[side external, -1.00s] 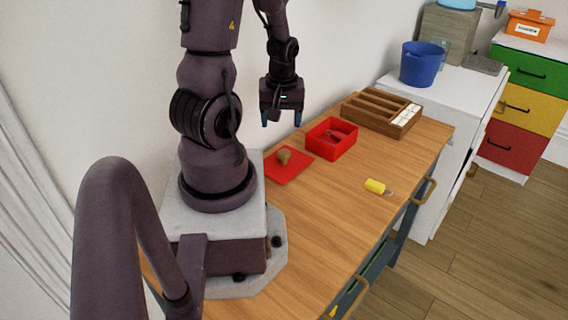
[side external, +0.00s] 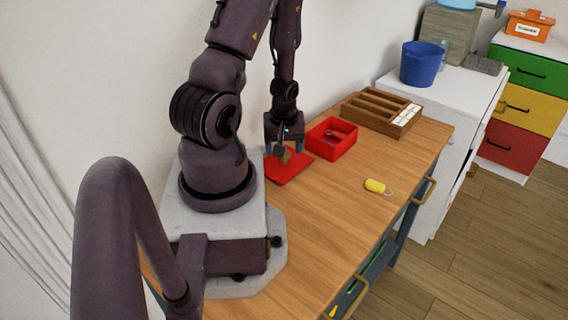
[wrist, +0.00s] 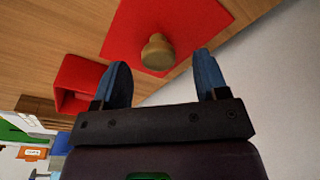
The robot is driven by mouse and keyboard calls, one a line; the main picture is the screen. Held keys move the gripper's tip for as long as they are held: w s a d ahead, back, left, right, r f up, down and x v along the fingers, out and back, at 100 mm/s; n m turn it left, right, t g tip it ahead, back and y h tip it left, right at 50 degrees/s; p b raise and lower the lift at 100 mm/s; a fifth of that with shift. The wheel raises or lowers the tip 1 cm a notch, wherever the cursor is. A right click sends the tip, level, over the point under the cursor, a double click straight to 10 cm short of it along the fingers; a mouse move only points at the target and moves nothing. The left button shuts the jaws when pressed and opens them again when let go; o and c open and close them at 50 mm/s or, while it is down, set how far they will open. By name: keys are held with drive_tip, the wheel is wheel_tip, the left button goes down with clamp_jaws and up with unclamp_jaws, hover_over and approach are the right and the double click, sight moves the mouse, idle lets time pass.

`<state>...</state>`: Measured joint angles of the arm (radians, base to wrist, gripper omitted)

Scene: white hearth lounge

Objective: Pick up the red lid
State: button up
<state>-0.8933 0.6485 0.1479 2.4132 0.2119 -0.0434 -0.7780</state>
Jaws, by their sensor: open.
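The red lid (side external: 290,170) lies flat on the wooden table, a flat red square with a wooden knob (side external: 285,157) on it. In the wrist view the lid (wrist: 195,20) lies beyond the fingertips, with its knob (wrist: 158,52) showing in the gap between them. My gripper (side external: 284,151) is open and empty, low over the lid at the knob. In the wrist view the two blue fingers (wrist: 163,72) stand apart, one on each side of the knob. I cannot tell whether either finger touches it.
An open red box (side external: 331,138) with something small inside stands right beside the lid. A wooden compartment tray (side external: 382,112) is behind it. A yellow cylindrical item (side external: 375,186) lies near the front edge. The table (side external: 310,220) is clear in front.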

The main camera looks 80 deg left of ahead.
sight(280, 170)
drive_tip(key=shift+a+f, duration=0.15)
drive_tip(key=shift+f, duration=0.65)
drive_tip(key=shift+a+f, duration=0.15)
drive_tip(key=shift+f, duration=0.6)
drive_tip(key=c, duration=1)
